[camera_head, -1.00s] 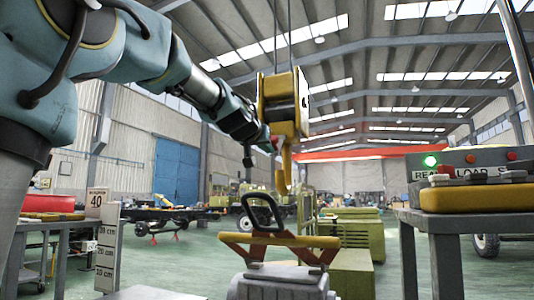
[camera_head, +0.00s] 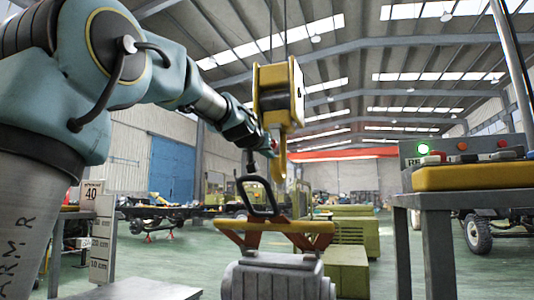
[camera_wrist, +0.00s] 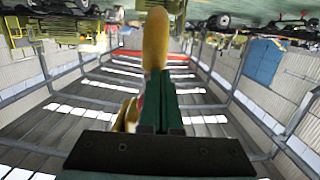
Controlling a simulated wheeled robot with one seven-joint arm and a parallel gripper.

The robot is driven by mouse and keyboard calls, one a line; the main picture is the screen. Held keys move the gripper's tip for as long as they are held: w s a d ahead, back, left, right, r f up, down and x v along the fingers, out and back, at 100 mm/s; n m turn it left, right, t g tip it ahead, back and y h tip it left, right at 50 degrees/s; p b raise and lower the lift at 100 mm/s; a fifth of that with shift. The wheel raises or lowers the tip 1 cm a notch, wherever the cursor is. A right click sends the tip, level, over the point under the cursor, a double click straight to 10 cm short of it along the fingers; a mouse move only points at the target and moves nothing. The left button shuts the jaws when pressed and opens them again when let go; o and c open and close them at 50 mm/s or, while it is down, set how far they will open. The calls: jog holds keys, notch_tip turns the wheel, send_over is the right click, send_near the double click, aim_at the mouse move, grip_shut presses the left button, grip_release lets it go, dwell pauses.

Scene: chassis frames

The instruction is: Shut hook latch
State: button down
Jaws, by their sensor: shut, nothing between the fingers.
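The yellow hoist block (camera_head: 279,90) hangs from cables, with a yellow hook (camera_head: 281,160) below it. My gripper (camera_head: 268,145) is just left of the hook's upper part. Its fingers are shut with nothing between them. A small red piece shows between gripper and hook; I cannot tell whether it is the latch, or whether the fingers touch it. In the wrist view, the dark green fingers (camera_wrist: 161,110) lie close together, with the yellow hook (camera_wrist: 156,40) beyond them. A dark lifting link (camera_head: 257,209) stands left of and below the hook. I cannot tell whether the hook passes through it.
The link stands on a yellow lifting beam (camera_head: 290,227) above a grey machine housing (camera_head: 278,277). A metal table (camera_head: 425,203) with a yellow case (camera_head: 470,178) stands at right. A height gauge (camera_head: 102,240) stands at left.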

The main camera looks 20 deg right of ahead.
dwell(0.7)
jog(key=b+v, duration=0.1)
jog(key=v, duration=0.9)
jog(key=shift+s+a+b, duration=0.2)
jog(key=shift+b, duration=0.15)
jog(key=w+a+f+n+g+y+p, duration=0.15)
jog(key=a+f, duration=0.35)
jog(key=f, duration=0.5)
jog(key=w+a+f+n+g+y+p, duration=0.1)
jog(key=a+f+y, duration=0.2)
jog(key=a+f, duration=0.45)
jog(key=w+a+f+n+g+y+p, duration=0.1)
jog(key=a+f+n+g+y, duration=0.2)
jog(key=f, duration=0.9)
jog(key=s+a+f+n+g+y+p, duration=0.25)
jog(key=s+a+f+g+y, duration=0.2)
jog(key=s+a+f, duration=1.35)
notch_tip(320, 180, up, 37)
jog(key=w+p, duration=0.1)
jog(key=p, duration=3.7)
jog(key=shift+d+m+g+h, duration=0.3)
jog(key=shift+h, duration=0.1)
